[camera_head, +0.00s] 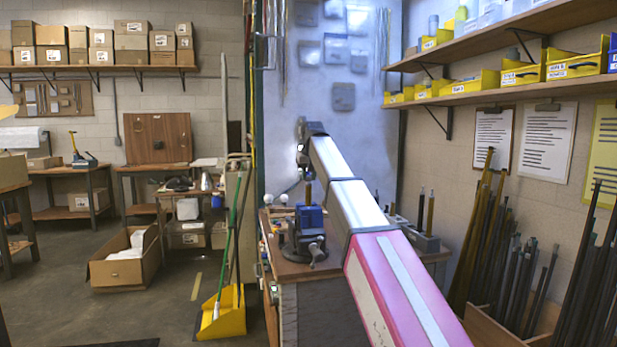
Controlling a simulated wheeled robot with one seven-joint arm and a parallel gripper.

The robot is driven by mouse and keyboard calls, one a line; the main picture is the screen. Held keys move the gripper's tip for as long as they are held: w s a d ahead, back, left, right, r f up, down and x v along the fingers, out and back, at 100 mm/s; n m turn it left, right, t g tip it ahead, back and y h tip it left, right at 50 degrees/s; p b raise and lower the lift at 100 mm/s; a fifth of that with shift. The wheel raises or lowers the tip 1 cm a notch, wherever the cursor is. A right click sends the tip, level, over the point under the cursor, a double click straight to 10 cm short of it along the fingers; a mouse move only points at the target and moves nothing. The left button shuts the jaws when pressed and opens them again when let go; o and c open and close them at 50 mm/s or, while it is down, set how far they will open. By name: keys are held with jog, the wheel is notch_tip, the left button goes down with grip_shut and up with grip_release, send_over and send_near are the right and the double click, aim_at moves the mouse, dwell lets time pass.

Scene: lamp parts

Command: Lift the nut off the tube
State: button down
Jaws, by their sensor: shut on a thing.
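My arm reaches in from the lower right to a workbench. My gripper (307,174), small and far off, points down above the blue vise (309,217). A short yellowish tube (308,192) stands upright in the vise, with its upper end at my fingertips. My gripper is shut on the nut at the tube's top. The nut itself is too small and too covered by the fingers to make out, and I cannot tell whether it still touches the tube.
The vise stands on the workbench (292,270). Grey blocks with upright rods (425,243) stand right of my arm. Shelves with yellow bins (522,76) hang at the right, above several leaning bars. A yellow dustpan (222,318) and an open carton (124,266) are on the floor at left.

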jog(key=shift+r, duration=0.8)
dwell(0.4)
jog(key=shift+r, duration=1.4)
jog(key=shift+r, duration=0.1)
jog(key=shift+r, duration=1.9)
